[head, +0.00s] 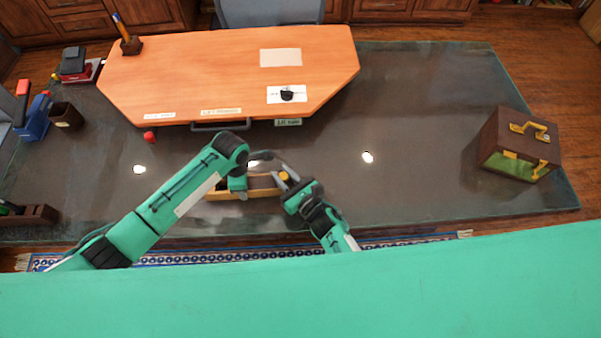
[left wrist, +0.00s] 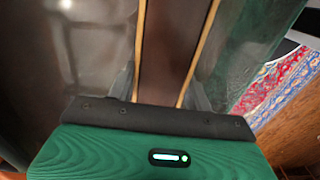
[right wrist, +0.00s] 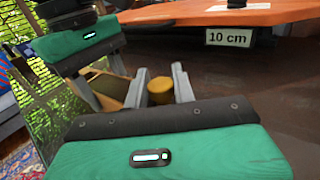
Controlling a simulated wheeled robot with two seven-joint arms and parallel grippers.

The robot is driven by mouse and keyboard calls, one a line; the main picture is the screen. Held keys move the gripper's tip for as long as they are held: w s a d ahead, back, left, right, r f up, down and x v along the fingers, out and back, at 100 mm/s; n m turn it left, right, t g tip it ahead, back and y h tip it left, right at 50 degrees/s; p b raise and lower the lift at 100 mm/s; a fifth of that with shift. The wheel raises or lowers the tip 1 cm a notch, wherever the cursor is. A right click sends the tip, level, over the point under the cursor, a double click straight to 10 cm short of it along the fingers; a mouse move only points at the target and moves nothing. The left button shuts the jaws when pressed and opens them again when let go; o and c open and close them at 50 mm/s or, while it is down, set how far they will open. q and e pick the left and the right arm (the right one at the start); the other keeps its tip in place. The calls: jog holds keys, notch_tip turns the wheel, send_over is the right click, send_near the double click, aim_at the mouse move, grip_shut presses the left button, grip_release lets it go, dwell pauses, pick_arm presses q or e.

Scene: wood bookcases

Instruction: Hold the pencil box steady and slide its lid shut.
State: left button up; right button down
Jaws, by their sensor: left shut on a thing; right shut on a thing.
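The pencil box (head: 216,195) lies on the dark glass tabletop, long and narrow with pale wood walls. In the left wrist view, its two pale walls (left wrist: 197,55) run along a dark brown surface; I cannot tell whether that is lid or interior. My left gripper (head: 238,190) is shut across the box, one finger at each long side. My right gripper (right wrist: 160,88) is shut on a yellow knob (right wrist: 159,92) at the box's right end; the knob also shows in the head view (head: 284,176). My arms hide part of the box, and how far the lid is open is unclear.
An orange raised desktop (head: 220,70) stands behind the box, with a "10 cm" label (right wrist: 228,38) at its front edge. A red ball (head: 149,136) lies at left. A brown case with yellow handles (head: 517,140) stands far right. The glass between is clear.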

pick_arm(q)
jog(key=shift+d, duration=0.15)
pick_arm(e)
jog(key=shift+a, duration=0.3)
jog(key=c, duration=1.2)
grip_release()
jog(key=shift+o, duration=0.2)
jog(key=shift+d, duration=0.1)
jog(key=shift+s+d, duration=0.15)
jog(key=shift+s, duration=0.05)
jog(key=v, duration=1.1)
jog(key=shift+s+d, duration=0.1)
jog(key=shift+s, duration=0.15)
pick_arm(q)
jog(key=o, duration=1.2)
